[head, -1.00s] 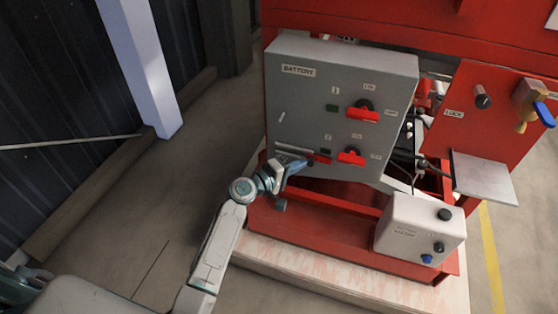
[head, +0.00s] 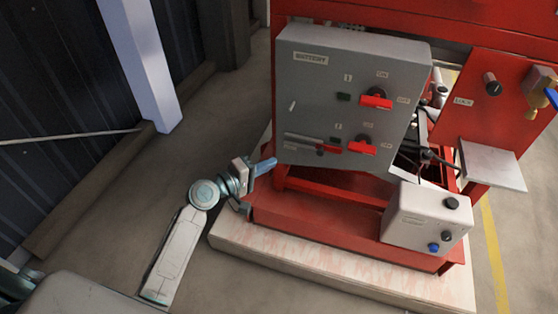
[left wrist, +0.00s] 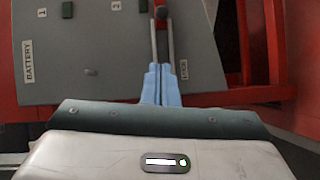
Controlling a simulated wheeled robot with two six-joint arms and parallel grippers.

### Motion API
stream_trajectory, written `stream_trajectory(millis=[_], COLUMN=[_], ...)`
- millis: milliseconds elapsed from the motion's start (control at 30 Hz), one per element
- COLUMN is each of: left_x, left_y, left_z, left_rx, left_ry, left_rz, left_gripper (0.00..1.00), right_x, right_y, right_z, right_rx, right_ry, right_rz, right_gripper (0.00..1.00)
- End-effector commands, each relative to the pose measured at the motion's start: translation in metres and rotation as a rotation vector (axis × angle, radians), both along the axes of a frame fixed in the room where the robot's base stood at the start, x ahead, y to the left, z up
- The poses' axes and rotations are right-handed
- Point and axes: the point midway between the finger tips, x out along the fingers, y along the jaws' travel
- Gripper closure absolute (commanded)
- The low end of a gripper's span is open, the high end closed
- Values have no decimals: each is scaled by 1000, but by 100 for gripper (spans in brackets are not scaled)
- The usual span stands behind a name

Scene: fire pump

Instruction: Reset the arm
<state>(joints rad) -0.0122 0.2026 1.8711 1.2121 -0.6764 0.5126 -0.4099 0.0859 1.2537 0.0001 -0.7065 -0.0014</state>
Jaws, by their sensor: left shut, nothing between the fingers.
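My left gripper (head: 265,166) is at the lower left edge of the grey battery panel (head: 350,75), apart from its switches in the head view. Its blue fingers (left wrist: 160,85) are together with nothing between them, pointing at the panel in the left wrist view. A grey lever with a red part (head: 321,146) lies roughly level on the lower left of the panel. It also shows just beyond my fingertips in the left wrist view (left wrist: 161,14). Two red rotary switches, the upper (head: 376,99) and the lower (head: 363,147), sit at the panel's right. My right gripper is not in view.
A white box with knobs (head: 427,219) is mounted low on the red frame (head: 320,222), right of the panel. A brass valve with a blue handle (head: 540,90) is at the far right. A pale post (head: 142,65) and dark wall stand at left. Floor (head: 110,190) between is clear.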

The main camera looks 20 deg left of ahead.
Motion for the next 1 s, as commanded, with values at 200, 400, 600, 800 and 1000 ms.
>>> stream_trajectory(millis=[200,400,600,800,1000], left_x=[-6,-6,-6,-7,-34], left_y=[4,4,4,12,40], left_z=[2,1,1,-39,-171], left_rx=[0,-1,-1,75,357], left_ry=[-1,-1,-1,48,205], left_rz=[-1,-1,-1,31,85], left_gripper=[100,100,100,100,100], right_x=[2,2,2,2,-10], right_y=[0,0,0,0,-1], right_z=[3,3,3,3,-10], right_rx=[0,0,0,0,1], right_ry=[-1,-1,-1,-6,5], right_rz=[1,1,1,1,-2], right_gripper=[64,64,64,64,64])
